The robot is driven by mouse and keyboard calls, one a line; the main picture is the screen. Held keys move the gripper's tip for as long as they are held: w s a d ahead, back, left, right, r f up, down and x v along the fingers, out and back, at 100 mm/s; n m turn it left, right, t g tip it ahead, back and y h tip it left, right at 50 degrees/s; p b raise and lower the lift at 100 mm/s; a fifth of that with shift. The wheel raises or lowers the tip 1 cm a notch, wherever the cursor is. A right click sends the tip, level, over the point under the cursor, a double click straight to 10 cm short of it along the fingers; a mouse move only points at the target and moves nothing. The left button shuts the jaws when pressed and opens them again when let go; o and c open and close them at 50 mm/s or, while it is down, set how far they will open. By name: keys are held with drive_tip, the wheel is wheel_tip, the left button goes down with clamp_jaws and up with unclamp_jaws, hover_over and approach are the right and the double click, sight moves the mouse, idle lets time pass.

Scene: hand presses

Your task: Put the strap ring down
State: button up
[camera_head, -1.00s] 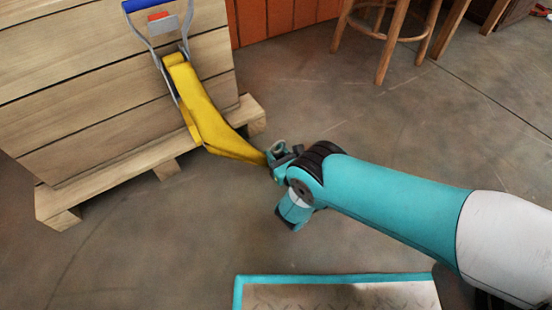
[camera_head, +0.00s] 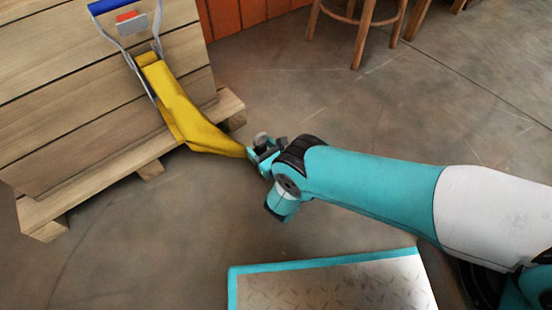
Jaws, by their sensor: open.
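A yellow strap (camera_head: 185,118) hangs from a metal ratchet handle with a blue grip (camera_head: 106,6) on the wooden crate's side. The strap slants down to the right, and its lower end reaches my gripper (camera_head: 254,152). No separate ring can be made out at that end; the gripper's jaws hide it or it is too small. My gripper is open, with its tips at the strap's end, low over the floor beside the pallet. I cannot tell whether they touch the strap.
The plank crate (camera_head: 60,100) stands on a wooden pallet (camera_head: 100,185) at the left. A wooden stool (camera_head: 357,35) stands at the back. The concrete floor (camera_head: 400,110) between is clear. A teal-edged metal plate (camera_head: 340,285), which seems part of my base, lies at the bottom.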

drive_tip(key=p+v, duration=1)
drive_tip(key=p, duration=0.1)
drive_tip(key=shift+s+d+r, duration=0.2)
drive_tip(key=shift+s, duration=0.05)
drive_tip(key=shift+s+d+f, duration=0.15)
drive_tip(key=shift+s+d, duration=0.05)
